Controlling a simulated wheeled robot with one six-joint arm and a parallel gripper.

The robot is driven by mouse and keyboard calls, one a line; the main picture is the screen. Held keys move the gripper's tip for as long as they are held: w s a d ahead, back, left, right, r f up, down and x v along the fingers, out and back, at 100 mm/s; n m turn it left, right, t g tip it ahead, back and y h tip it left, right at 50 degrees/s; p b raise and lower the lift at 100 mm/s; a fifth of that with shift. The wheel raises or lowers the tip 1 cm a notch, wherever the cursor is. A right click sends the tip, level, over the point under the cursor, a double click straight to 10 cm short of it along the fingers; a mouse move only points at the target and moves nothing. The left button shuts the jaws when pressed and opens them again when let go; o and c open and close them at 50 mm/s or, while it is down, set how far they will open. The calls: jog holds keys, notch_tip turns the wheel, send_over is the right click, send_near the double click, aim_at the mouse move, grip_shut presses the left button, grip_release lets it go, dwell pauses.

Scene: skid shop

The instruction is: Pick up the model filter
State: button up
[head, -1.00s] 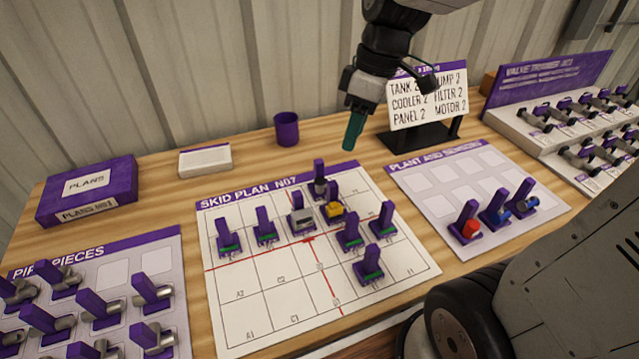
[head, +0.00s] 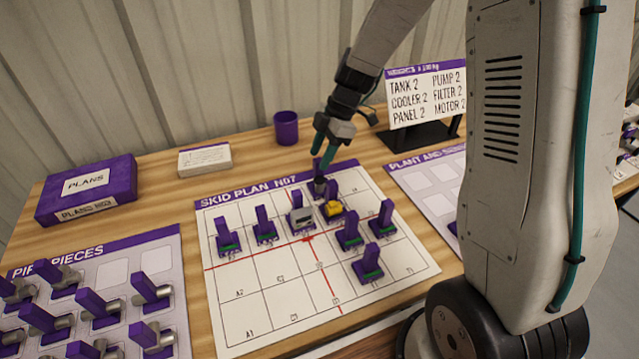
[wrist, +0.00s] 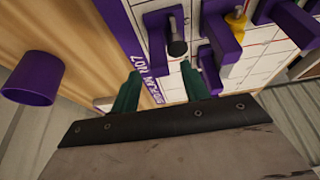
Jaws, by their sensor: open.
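A piece with a purple upright handle and a dark grey cylinder (head: 319,187) stands at the back of the skid plan board (head: 230,325); it looks like the model filter, though no label on it can be read. It also shows in the wrist view as a dark cylinder on a purple and grey base (wrist: 177,42). My gripper (head: 324,160) is open with green fingers, just above and behind this piece, partly covering its handle. In the wrist view my gripper (wrist: 160,72) has empty space between its fingertips, and the piece lies beyond them.
A piece with a yellow part (head: 333,209) and one with a light grey block (head: 301,220) stand close by. Several green-based pieces stand on the board. A purple cup (head: 286,127) and a list sign (head: 427,95) stand behind. The board's front left squares are clear.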

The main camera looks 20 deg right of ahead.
aim_at(321, 178)
jog(key=shift+x, duration=1.35)
jog(key=shift+d, duration=0.1)
grip_shut()
jog(key=shift+r, duration=0.15)
